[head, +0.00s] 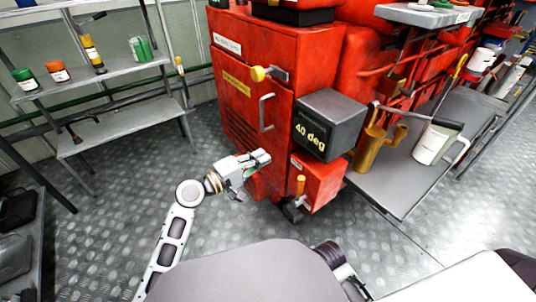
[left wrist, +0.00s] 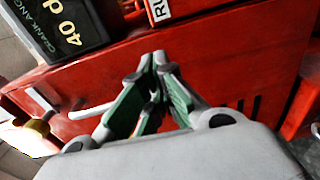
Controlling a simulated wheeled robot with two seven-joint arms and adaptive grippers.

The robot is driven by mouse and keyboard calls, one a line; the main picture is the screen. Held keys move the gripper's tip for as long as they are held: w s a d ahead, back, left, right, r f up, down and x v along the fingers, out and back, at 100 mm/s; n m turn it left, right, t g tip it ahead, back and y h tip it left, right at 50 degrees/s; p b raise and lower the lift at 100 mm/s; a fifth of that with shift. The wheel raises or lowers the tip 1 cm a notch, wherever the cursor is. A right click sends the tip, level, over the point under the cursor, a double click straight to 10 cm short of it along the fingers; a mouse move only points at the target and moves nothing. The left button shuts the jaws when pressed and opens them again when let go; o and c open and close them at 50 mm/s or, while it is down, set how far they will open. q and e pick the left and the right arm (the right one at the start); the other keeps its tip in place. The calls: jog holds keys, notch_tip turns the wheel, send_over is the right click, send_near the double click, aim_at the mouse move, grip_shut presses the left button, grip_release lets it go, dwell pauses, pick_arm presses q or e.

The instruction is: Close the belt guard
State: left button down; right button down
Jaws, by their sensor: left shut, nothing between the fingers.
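The belt guard appears to be the red panel (head: 230,100) with a yellow label and dark slots on the machine's left face. It fills much of the left wrist view (left wrist: 225,62). A pale bar handle (head: 266,112) stands upright near its right edge; it also shows in the left wrist view (left wrist: 92,111). A yellow knob (head: 258,74) on a latch is above the handle. I cannot tell how far the guard stands open. My left gripper (head: 262,158) is shut and empty, below the handle and in front of the panel's lower part. My right gripper is out of view.
A dark box marked "40 deg" (head: 325,125) juts out right of the panel. Below it is a small red box (head: 318,182) with an orange-handled valve. A grey bench (head: 400,190) with cans is at right, metal shelves (head: 120,120) at left. The floor between is clear.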

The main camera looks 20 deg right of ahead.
pick_arm(q)
jog(key=shift+v, duration=1.3)
jog(key=shift+w+f, duration=0.1)
jog(key=shift+w, duration=0.1)
jog(key=shift+m, duration=0.3)
